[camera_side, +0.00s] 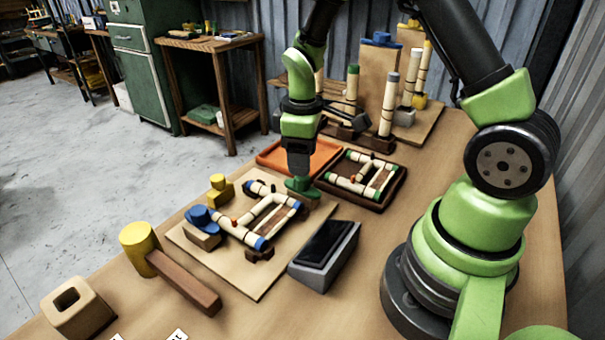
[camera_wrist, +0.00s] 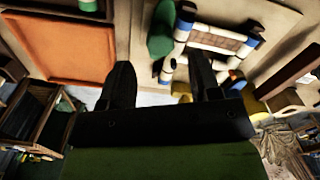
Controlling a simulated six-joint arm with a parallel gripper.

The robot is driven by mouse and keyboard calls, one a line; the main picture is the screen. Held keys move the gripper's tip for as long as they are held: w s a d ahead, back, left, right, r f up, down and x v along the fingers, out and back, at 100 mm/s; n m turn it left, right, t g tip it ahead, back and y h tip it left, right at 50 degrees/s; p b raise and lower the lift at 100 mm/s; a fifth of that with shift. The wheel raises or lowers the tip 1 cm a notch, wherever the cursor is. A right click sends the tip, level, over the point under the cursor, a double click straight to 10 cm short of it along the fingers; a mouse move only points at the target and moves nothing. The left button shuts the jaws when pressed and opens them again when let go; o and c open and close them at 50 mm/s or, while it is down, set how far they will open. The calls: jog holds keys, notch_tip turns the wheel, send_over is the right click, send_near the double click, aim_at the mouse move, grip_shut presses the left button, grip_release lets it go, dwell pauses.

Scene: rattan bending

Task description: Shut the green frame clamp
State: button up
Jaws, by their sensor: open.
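The green frame clamp (camera_side: 302,188) stands at the far right corner of the wooden board (camera_side: 257,285), beside the rattan frame (camera_side: 268,212) with blue ends. My gripper (camera_side: 299,168) points down right above the clamp and partly covers it. I cannot tell whether they touch, or whether the clamp is open or shut. In the wrist view, my gripper's two dark fingers (camera_wrist: 162,72) are apart with nothing held between them. The green clamp (camera_wrist: 162,28) shows beyond the fingertips, next to the frame (camera_wrist: 213,38).
A blue clamp (camera_side: 201,216) and a yellow clamp (camera_side: 219,185) stand along the board. An orange tray (camera_side: 268,152) and a dark tray (camera_side: 352,199) with another frame lie behind. A grey stand (camera_side: 322,272) with a dark screen and a yellow-headed mallet (camera_side: 185,282) are nearer.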

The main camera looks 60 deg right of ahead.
aim_at(302, 191)
jog(key=shift+f, duration=2.4)
jog(key=shift+c, duration=0.5)
jog(key=c, duration=0.8)
